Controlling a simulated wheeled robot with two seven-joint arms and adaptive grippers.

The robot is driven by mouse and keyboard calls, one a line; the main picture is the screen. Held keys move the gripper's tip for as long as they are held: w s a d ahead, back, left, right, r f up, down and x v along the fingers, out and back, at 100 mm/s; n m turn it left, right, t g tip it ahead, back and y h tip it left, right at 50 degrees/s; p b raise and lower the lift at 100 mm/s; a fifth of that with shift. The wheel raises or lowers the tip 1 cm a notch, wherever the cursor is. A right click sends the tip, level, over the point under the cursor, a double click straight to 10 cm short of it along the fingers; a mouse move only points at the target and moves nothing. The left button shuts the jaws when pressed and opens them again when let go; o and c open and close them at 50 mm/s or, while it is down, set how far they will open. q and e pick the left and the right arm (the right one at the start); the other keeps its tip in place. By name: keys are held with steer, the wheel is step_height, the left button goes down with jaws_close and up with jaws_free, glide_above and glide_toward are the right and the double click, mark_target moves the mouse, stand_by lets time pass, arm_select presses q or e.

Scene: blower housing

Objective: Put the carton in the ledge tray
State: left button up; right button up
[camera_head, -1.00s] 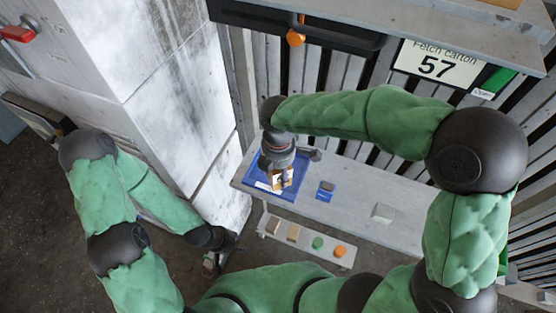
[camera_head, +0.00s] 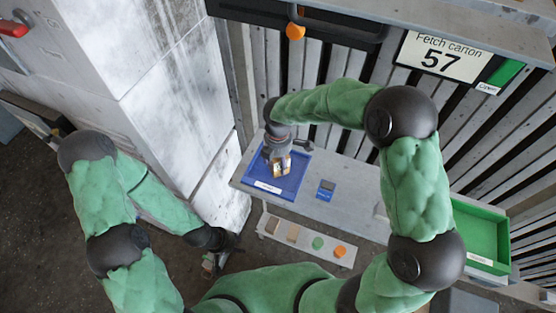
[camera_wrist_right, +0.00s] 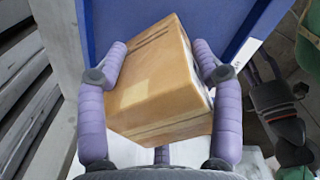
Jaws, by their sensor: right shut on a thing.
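The carton (camera_head: 281,171) is a small tan box held in my right gripper (camera_head: 279,162). In the right wrist view the carton (camera_wrist_right: 160,85) sits between the purple fingers of my right gripper (camera_wrist_right: 160,75), tilted in the picture. The blue tray (camera_head: 262,186) with a white label lies at the left end of the grey ledge, and the carton shows over its inside. I cannot tell whether the carton touches the tray floor. The blue tray also shows behind the carton in the wrist view (camera_wrist_right: 228,22). My left gripper (camera_head: 210,264) hangs low at left, small and unclear.
A small blue object (camera_head: 326,190) lies on the ledge right of the tray. A lower shelf (camera_head: 300,250) holds several small pieces. A green tray (camera_head: 480,235) stands at right. A sign (camera_head: 442,56) reads "Fetch carton 57". A slatted wall backs the ledge; a white pillar stands left.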

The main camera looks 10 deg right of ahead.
steer(key=shift+f, duration=0.2)
steer(key=shift+f, duration=0.1)
steer(key=o, duration=1.7)
steer(key=shift+r+p, duration=0.45)
steer(key=shift+r, duration=3.45)
